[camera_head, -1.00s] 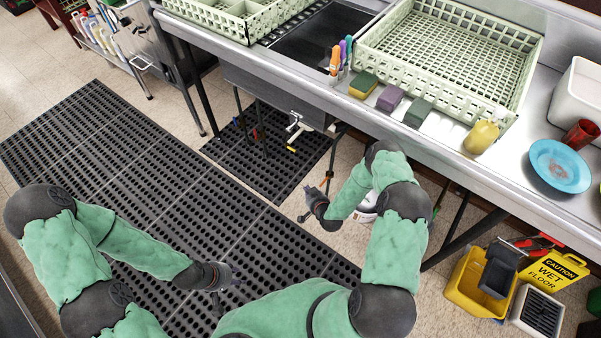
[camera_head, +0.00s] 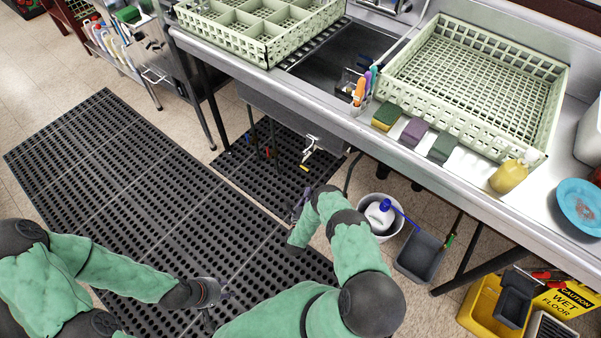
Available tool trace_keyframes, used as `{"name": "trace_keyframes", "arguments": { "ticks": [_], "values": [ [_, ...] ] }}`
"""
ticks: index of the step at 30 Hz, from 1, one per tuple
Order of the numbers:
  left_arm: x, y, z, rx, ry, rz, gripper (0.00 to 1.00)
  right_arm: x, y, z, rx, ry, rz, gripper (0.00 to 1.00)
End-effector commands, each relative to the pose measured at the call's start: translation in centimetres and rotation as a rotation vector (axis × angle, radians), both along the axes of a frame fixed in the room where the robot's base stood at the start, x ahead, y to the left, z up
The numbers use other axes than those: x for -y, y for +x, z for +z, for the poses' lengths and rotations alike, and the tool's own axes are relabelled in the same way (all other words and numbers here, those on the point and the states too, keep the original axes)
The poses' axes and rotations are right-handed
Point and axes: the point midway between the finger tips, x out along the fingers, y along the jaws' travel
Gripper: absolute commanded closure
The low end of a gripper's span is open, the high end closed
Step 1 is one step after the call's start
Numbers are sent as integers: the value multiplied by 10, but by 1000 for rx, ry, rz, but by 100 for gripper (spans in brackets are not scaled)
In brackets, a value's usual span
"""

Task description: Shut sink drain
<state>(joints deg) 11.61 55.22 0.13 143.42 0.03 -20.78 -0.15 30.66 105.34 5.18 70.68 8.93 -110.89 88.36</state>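The sink (camera_head: 345,58) is set in the steel counter, and its basin hangs below the front edge. Under it the metal drain valve (camera_head: 311,143) sticks out, with a small yellow-tipped lever (camera_head: 304,168) below. My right gripper (camera_head: 301,204) is over the floor mat, below and in front of the lever and apart from it. It is small and dark against the mat, and its fingers are hard to make out. My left gripper (camera_head: 217,304) is low over the mat, farther from the sink, with its fingers spread and nothing between them.
A white bucket (camera_head: 394,224) with a blue-capped jug and a grey bin (camera_head: 420,255) stand under the counter, right of my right arm. Dish racks (camera_head: 478,82), sponges (camera_head: 415,131) and a soap bottle (camera_head: 508,177) sit above. A yellow wet-floor sign (camera_head: 570,300) is lower right.

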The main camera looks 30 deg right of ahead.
Motion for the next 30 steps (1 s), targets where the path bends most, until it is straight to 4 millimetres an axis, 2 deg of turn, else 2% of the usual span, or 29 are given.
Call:
{"name": "trace_keyframes", "arguments": {
  "ticks": [5, 18, 24, 30],
  "values": [
    [0, 0, -8, -1, 0, 0, 60, 14, 14, 1, 1, -1, -1, 100],
    [0, 0, -38, -1, 0, 0, 60, 68, 73, 8, 0, -1, 0, 100],
    [0, 0, -47, 0, 0, 0, 60, 50, 94, 16, -2, 0, 4, 100],
    [0, 0, -49, 0, 0, 0, 60, 44, 103, 20, -3, 0, 2, 100]
  ]
}}
